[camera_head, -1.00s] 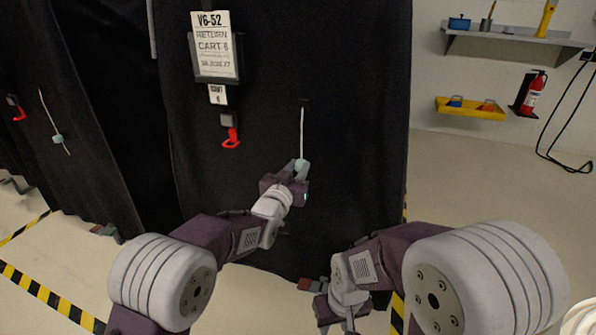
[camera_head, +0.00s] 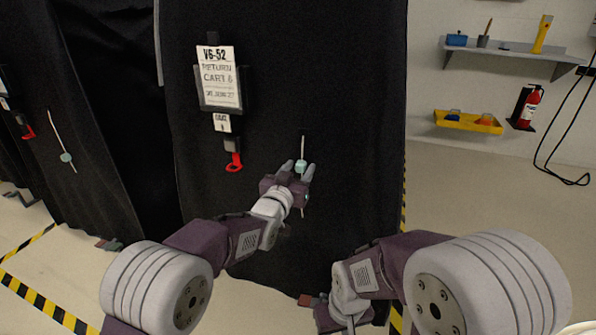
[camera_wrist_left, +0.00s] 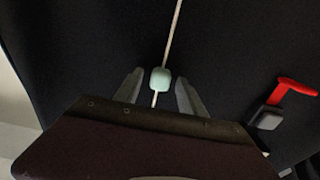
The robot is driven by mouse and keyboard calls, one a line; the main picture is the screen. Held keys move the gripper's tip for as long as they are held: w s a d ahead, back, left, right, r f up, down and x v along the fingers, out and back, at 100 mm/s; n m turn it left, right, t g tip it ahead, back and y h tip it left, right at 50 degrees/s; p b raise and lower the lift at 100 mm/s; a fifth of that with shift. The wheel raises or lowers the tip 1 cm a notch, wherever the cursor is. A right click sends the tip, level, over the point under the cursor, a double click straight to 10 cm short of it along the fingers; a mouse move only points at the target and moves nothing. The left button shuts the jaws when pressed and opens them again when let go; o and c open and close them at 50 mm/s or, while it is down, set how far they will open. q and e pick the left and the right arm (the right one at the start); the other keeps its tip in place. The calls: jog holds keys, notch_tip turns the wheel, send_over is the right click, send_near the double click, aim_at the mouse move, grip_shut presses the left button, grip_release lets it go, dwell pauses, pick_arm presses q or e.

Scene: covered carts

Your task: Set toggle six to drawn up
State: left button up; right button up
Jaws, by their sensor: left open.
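A mint-green toggle (camera_head: 301,166) sits on a pale cord (camera_head: 303,146) on the black cover of the middle cart. A short length of cord shows above it and a tail hangs below my gripper. My left gripper (camera_head: 302,170) is open, a finger on each side of the toggle. In the left wrist view the toggle (camera_wrist_left: 160,80) lies between the spread fingers (camera_wrist_left: 158,92), with gaps on both sides.
A red hook (camera_head: 234,163) hangs left of the cord, under the label. Another covered cart at the left has its own cord and pale toggle (camera_head: 66,157). A wall shelf (camera_head: 510,52), yellow tray (camera_head: 468,122) and fire extinguisher (camera_head: 527,107) are at the right.

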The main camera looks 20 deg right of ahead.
pick_arm(q)
jog(key=p+v, duration=0.3)
jog(key=v, duration=0.6)
